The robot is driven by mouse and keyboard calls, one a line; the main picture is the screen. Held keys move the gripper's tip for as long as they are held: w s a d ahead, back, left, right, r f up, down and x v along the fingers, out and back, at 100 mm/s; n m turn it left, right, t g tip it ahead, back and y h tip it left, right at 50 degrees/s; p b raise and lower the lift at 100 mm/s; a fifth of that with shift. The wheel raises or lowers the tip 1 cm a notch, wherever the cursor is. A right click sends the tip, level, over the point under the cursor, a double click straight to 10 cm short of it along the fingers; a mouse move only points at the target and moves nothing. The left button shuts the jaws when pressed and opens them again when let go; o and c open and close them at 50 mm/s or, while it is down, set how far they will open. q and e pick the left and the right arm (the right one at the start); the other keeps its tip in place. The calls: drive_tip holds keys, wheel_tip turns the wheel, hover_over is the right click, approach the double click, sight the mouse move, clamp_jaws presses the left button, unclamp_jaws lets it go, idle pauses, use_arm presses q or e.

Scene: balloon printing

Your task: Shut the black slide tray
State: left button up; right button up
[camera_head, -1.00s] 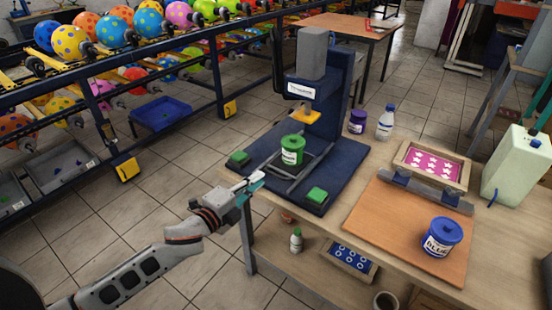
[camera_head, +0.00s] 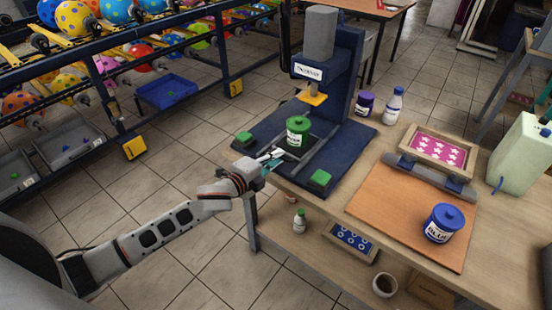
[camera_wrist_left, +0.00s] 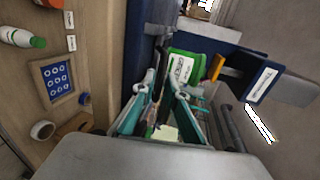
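The black slide tray (camera_head: 291,161) lies low between the rails of the blue printing machine (camera_head: 245,126), its front end toward my left arm. A green paint can (camera_head: 298,132) stands upright over it, and it also shows in the left wrist view (camera_wrist_left: 184,68). My left gripper (camera_head: 272,158) is at the machine's near edge, by the tray's front end. In the left wrist view its teal-lined fingers (camera_wrist_left: 167,88) are somewhat apart, with dark parts between and beyond them. I cannot tell whether they touch or grip the tray. My right gripper is out of view.
Green blocks (camera_head: 320,178) sit at the machine base's corners. A blue can (camera_head: 444,223) stands on the orange board (camera_head: 385,215), with a pink star screen (camera_head: 437,149) behind it. A bottle (camera_head: 393,106) and a purple can (camera_head: 364,103) stand behind. Open floor lies left of the table.

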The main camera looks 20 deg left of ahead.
sight(292, 144)
use_arm(q)
clamp_jaws()
drive_tip(key=x, duration=0.2)
drive_tip(key=r+x, duration=0.1)
drive_tip(key=x, duration=0.5)
drive_tip(key=shift+w+r, duration=0.15)
drive_tip(key=shift+r, duration=0.3)
unclamp_jaws()
drive_tip(key=shift+w, duration=0.1)
drive_tip(key=shift+w+d, duration=0.1)
drive_tip(key=shift+d, duration=0.05)
drive_tip(key=v, duration=1.2)
